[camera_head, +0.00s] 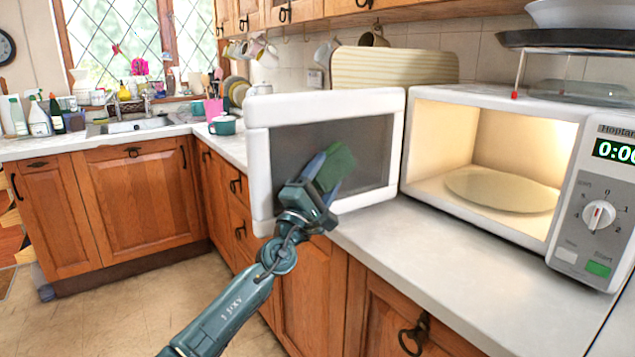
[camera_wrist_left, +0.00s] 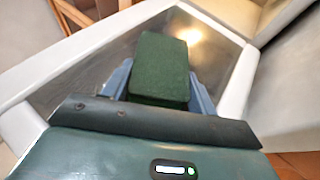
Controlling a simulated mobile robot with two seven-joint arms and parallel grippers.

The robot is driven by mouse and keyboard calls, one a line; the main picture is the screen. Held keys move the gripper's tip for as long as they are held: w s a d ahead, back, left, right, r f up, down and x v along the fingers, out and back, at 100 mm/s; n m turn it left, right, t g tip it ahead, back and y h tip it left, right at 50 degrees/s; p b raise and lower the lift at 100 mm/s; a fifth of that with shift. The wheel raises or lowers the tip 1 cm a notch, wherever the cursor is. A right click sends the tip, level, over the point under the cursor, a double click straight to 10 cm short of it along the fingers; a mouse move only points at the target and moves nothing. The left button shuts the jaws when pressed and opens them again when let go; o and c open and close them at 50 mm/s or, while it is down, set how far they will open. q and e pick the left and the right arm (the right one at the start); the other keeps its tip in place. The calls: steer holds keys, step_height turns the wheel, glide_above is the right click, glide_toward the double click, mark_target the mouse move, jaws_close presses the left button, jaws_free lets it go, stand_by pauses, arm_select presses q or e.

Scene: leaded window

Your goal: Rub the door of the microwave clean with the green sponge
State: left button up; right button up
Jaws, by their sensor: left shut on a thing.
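The white microwave (camera_head: 461,94) stands on the counter with its door open to the left and its inside lit. The door (camera_head: 256,150) has a white frame and a dark window; it also shows in the left wrist view (camera_wrist_left: 236,92). My left gripper (camera_head: 324,178) is shut on the green sponge (camera_head: 336,165) and holds it in front of the door's window. In the left wrist view the sponge (camera_wrist_left: 160,68) sits between the fingers, over the dark window. I cannot tell whether it touches the glass. My right gripper is in neither view.
The counter (camera_head: 440,262) in front of the microwave is clear. A wooden board (camera_head: 392,68) leans against the wall behind the door. A teal pot (camera_head: 223,125) and a pink cup (camera_head: 213,108) stand on the counter further back. A dark pan (camera_head: 570,39) is above the microwave.

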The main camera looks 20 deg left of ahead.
arm_select(q)
steer(key=shift+s+a+p, duration=0.7)
steer(key=shift+s, duration=0.15)
steer(key=shift+s+a, duration=0.65)
